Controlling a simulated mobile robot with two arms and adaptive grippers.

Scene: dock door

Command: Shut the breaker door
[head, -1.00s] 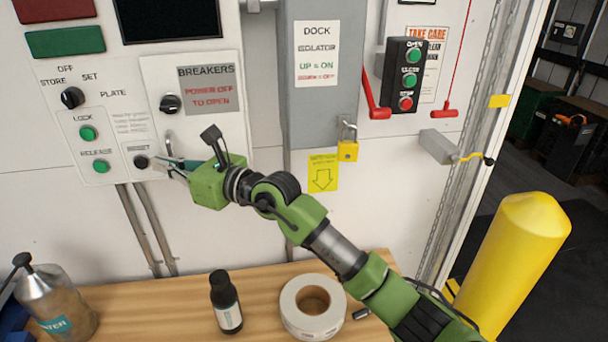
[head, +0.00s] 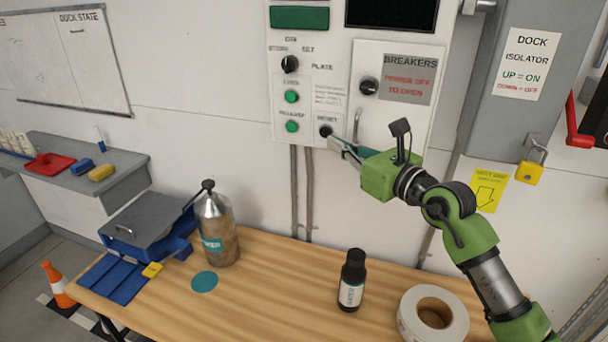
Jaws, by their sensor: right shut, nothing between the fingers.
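The breaker door (head: 378,119) is a white panel with a grey "BREAKERS, POWER OFF TO OPEN" label (head: 410,80), a black knob (head: 369,87) and a metal handle (head: 357,124) on its left side. It looks flush or nearly flush with the control panel; I cannot tell if it is latched. My right gripper (head: 339,147) is shut and empty, in front of the door's lower left corner, just below the handle and close to the reset knob (head: 326,131). I cannot tell whether it touches the door. The gripper hides the door's lower edge. My left gripper is out of view.
A wooden bench below holds a metal spray bottle (head: 216,232), a dark bottle (head: 351,281), a tape roll (head: 404,318) and a blue box (head: 176,247). The grey isolator box (head: 500,125) with a yellow padlock (head: 529,173) is at the right.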

